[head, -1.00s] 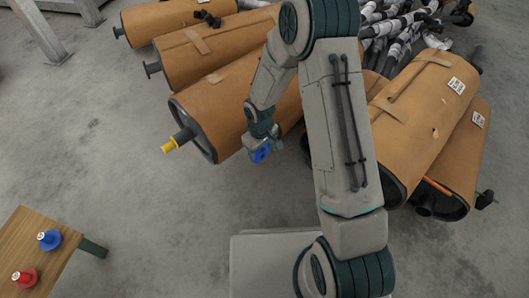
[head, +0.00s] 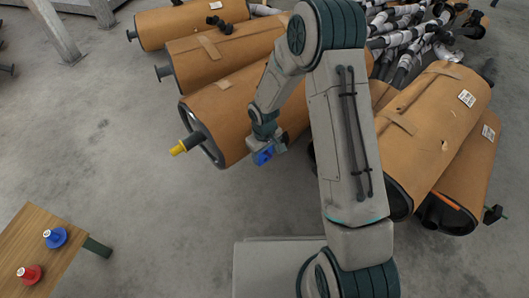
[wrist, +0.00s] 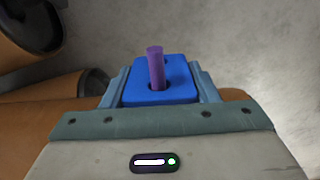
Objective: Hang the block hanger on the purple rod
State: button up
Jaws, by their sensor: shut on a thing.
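In the head view my gripper (head: 265,152) holds the blue block (head: 263,157) beside the lower orange muffler. The purple rod cannot be made out there.
The orange muffler (head: 232,115) with a yellow-tipped pipe (head: 179,149) is left of my gripper. More mufflers (head: 440,105) lie at right. A wooden table (head: 25,245) with a blue knob (head: 55,238) and a red knob (head: 30,273) stands lower left. Open floor lies between.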

jog(key=o, duration=1.1)
jog(key=shift+r, duration=0.1)
notch_tip(320, 180, up, 14)
jog(key=p, duration=0.5)
jog(key=shift+f+p, duration=0.2)
jog(key=shift+p, duration=0.1)
jog(key=shift+r, duration=0.1)
jog(key=s+d+r+m+t+p, duration=0.1)
jog(key=s+d+r+m+p, duration=0.15)
jog(key=d+r+p, duration=0.85)
jog(key=s+a+r+m+p, duration=0.15)
jog(key=s+r+p, duration=0.3)
jog(key=r, duration=1.45)
jog(key=s+d+r+m+p, duration=0.1)
jog(key=s+r+p, duration=0.3)
jog(key=r, duration=0.3)
jog(key=s+d+r+m+t+p, duration=0.1)
jog(key=s+d+r+p, duration=0.1)
jog(key=s+r+p, duration=0.2)
jog(key=s+d+r+m+p, duration=0.1)
jog(key=s+d+r+p, duration=0.1)
jog(key=s+r+p, duration=0.2)
jog(key=shift+s+d+r+m+t+p, duration=0.15)
jog(key=shift+r+p, duration=0.6)
jog(key=shift+r, duration=1.25)
jog(key=shift+s+r+m+t+p, duration=0.2)
jog(key=shift+r+p, duration=0.55)
jog(key=shift+r, duration=1.25)
